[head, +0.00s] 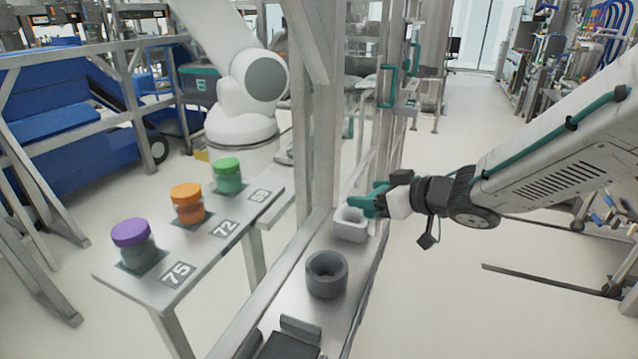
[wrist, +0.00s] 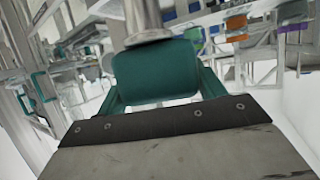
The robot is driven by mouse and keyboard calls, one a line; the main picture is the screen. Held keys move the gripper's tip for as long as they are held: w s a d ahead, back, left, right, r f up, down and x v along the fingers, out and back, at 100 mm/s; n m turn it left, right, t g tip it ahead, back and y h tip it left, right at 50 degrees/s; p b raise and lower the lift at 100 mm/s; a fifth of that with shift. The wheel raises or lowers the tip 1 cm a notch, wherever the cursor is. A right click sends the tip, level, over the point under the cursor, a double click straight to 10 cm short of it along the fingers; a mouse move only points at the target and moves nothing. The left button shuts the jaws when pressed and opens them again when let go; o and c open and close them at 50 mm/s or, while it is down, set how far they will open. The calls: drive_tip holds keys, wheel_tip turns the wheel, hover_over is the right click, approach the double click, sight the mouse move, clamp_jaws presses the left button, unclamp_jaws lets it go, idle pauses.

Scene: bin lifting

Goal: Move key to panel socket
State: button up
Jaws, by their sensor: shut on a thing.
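My gripper (head: 368,201) is at the right of the metal frame in the head view, above a white holder (head: 350,228) on the narrow ledge. In the wrist view, the teal fingers are shut on the key (wrist: 155,77), seen as a teal block-like handle with a round metal part beyond it. The key is hard to tell from the teal fingers in the head view. I cannot tell whether it touches the white holder. A dark grey ring-shaped holder (head: 326,284) with a round hole stands nearer on the ledge. I cannot tell which part is the panel socket.
A side table (head: 150,284) at the left holds jars with purple (head: 131,233), orange (head: 186,190) and green (head: 227,163) lids. An upright metal post (head: 318,150) stands close left of my gripper. A white robot arm (head: 240,95) is behind. Open floor lies right.

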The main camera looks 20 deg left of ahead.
drive_tip(key=s+a+r+n+g+y, duration=0.1)
drive_tip(key=s+a+r+n+g, duration=0.1)
drive_tip(key=s+a+r+g, duration=0.3)
drive_tip(key=s+a+r+n+y, duration=0.1)
drive_tip(key=s+a+r+n, duration=0.15)
drive_tip(key=s, duration=0.35)
wheel_tip(320, 180, down, 8)
drive_tip(key=shift+a+f, duration=0.2)
drive_tip(key=shift+a, duration=0.05)
drive_tip(key=shift+d+f, duration=0.15)
drive_tip(key=shift+f, duration=0.2)
idle(0.5)
drive_tip(key=shift+f, duration=2.05)
idle(1.0)
drive_tip(key=o, duration=1.3)
